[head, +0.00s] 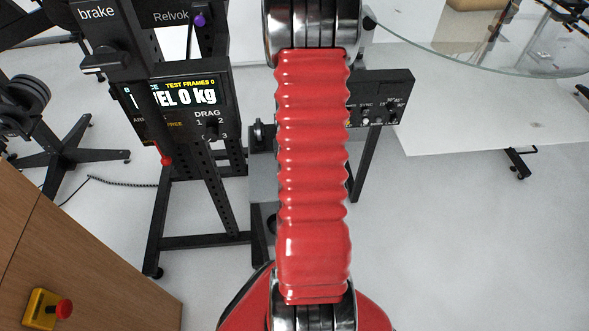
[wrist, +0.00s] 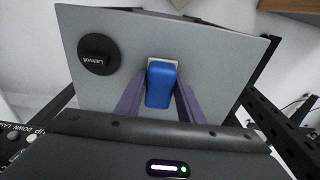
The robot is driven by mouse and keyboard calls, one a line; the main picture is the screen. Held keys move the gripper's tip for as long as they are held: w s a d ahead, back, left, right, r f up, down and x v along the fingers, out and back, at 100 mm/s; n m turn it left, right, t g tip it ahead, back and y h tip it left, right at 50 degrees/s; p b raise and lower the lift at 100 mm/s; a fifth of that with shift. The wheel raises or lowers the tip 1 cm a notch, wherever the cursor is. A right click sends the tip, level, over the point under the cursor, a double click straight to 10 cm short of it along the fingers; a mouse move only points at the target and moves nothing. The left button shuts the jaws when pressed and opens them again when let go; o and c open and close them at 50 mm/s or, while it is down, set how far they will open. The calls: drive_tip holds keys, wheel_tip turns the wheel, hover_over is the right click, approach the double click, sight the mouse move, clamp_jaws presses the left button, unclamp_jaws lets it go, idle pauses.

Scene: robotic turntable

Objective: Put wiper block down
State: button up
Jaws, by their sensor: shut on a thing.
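The wiper block (wrist: 161,87) shows in the wrist view as a blue block with a pale strip along its far edge. My gripper (wrist: 160,97) has two purple fingers, one on each side of the block, and is shut on it. Beyond it is a grey panel (wrist: 215,60) with a round black knob (wrist: 98,54). I cannot tell whether the block touches the panel. In the head view neither the gripper nor the block can be seen; my red arm fills the middle.
A black frame with a display (head: 180,97) stands left of my arm in the head view. A black control box (head: 380,97) is to the right, near a glass disc (head: 480,50). A wooden surface with a red button (head: 64,308) is at lower left.

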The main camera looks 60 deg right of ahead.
drive_tip(key=shift+s+a+f, duration=0.1)
drive_tip(key=shift+s+f, duration=0.05)
drive_tip(key=shift+f, duration=0.45)
drive_tip(key=o, duration=1.2)
drive_tip(key=shift+r, duration=0.85)
wheel_tip(320, 180, up, 12)
drive_tip(key=shift+s+a+f, duration=0.25)
drive_tip(key=shift+s+a, duration=0.15)
drive_tip(key=shift+a, duration=0.05)
